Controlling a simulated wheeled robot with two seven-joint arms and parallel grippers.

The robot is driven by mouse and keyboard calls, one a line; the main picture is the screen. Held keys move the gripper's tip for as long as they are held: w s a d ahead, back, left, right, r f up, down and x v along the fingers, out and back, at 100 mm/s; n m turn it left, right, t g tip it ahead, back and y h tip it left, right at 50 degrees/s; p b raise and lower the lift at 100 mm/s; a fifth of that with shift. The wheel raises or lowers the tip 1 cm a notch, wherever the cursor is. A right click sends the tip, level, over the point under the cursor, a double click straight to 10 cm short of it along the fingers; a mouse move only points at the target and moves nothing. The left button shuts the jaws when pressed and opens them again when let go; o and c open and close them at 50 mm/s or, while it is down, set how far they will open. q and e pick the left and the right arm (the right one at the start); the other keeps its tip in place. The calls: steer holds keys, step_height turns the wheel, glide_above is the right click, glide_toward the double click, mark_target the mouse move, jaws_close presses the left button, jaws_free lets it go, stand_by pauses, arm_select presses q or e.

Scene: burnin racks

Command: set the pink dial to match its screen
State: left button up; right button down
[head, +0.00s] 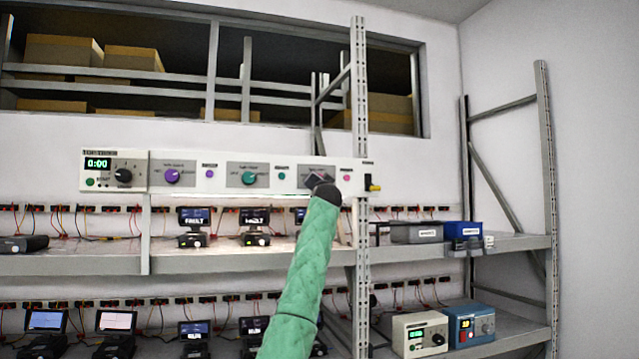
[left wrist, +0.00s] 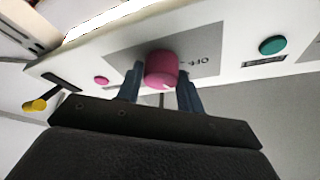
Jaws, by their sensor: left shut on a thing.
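The pink dial (left wrist: 161,68) sits on a grey plate of the white control panel in the left wrist view, with "OFF" lettering beside it. My left gripper (left wrist: 160,88) has one finger on each side of the dial and is shut on it. In the head view my left gripper (head: 318,183) covers the dial, at the right part of the panel (head: 220,184). A dark screen (head: 300,214) below the dial is mostly hidden by my green-sleeved arm, and its reading cannot be told. My right gripper is not in view.
The panel also carries a purple dial (head: 172,176), a teal dial (head: 249,178), a pink button (head: 346,178), a yellow-handled switch (head: 373,185) and a timer (head: 98,163) reading 0:00. Two other screens (head: 194,215) (head: 254,216) stand on the shelf below. A metal post (head: 361,100) rises at right.

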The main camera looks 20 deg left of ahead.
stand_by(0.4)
arm_select(q)
steer(key=o, duration=1)
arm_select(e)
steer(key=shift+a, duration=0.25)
arm_select(q)
steer(key=b+v, duration=0.4)
steer(key=v, duration=0.3)
steer(key=shift+s+d+f+b, duration=0.15)
steer(key=shift+s+f+b, duration=0.05)
steer(key=shift+s+b, duration=0.1)
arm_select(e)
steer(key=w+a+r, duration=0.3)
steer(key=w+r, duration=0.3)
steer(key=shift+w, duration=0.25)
